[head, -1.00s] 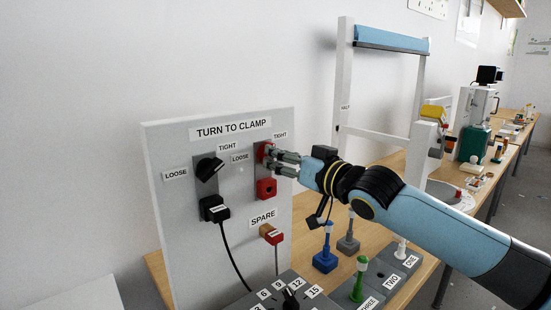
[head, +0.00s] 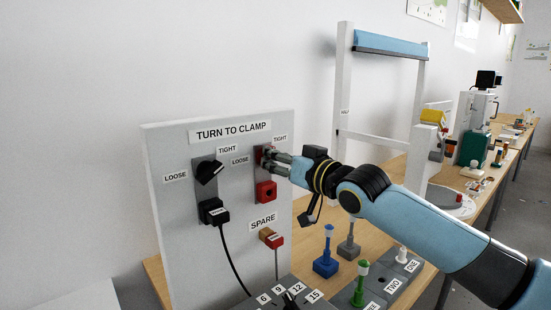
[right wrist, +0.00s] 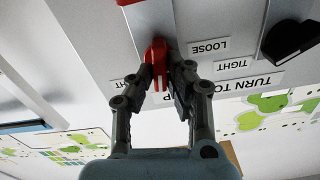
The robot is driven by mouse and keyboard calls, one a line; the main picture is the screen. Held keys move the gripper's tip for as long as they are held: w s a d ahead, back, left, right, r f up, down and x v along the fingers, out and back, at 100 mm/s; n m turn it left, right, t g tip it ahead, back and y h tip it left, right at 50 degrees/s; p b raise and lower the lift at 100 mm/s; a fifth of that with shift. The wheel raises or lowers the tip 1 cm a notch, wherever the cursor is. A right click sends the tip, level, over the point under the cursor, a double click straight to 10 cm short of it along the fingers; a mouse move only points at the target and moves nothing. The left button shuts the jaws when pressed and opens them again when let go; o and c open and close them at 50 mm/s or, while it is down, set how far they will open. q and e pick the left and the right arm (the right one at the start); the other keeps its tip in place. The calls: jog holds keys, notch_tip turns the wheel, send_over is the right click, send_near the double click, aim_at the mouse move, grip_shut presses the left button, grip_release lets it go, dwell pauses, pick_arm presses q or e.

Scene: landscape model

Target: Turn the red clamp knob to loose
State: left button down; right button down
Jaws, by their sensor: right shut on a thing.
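The red clamp knob (right wrist: 157,62) is on a grey plate on the upright white panel, between its LOOSE and TIGHT labels. In the right wrist view, which is upside down, its red grip runs roughly up and down the picture. My right gripper (right wrist: 166,75) has one finger on each side of the knob and is shut on it. In the head view my right gripper (head: 268,158) reaches the panel from the right and hides most of the knob. My left gripper is not in view.
A black knob (head: 207,171) with a black plug (head: 213,211) below it is to the left. A red socket plug (head: 266,192) sits just under my gripper. A SPARE plug (head: 271,238), a blue peg (head: 326,258) and a green peg (head: 360,284) are lower.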

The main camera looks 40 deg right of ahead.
jog(key=shift+n, duration=0.4)
jog(key=shift+a+f+n+b, duration=0.1)
jog(key=shift+n+b, duration=1.4)
jog(key=shift+n, duration=1.7)
jog(key=shift+a+f+n+b, duration=0.15)
jog(key=shift+n+b, duration=1.3)
jog(key=shift+n, duration=1.75)
jog(key=shift+a+f+n+b, duration=0.1)
jog(key=shift+n+b, duration=1.4)
jog(key=shift+n, duration=1.7)
jog(key=c, duration=1.3)
grip_release()
